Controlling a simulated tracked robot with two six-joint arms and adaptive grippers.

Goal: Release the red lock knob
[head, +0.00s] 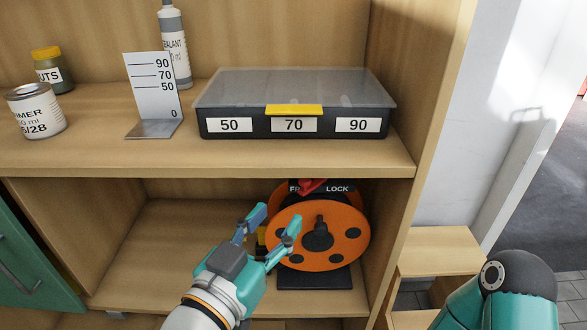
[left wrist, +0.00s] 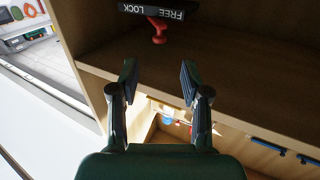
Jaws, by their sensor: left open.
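The red lock knob (head: 309,185) shows in part at the top of the orange reel (head: 345,232), beneath a black plate (head: 338,188) marked FREE and LOCK. In the left wrist view the knob (left wrist: 159,30) shows whole, next to the label plate (left wrist: 150,10), which appears upside down. My left gripper (head: 276,219) is open and empty, in front of the reel's left side and lower than the knob in the head view. In the left wrist view the knob lies beyond the gap between the open fingers (left wrist: 158,76), apart from them. My right gripper is out of view.
The reel stands on a black base (head: 315,277) in the lower compartment, close to its right wall. The compartment's left side is clear.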

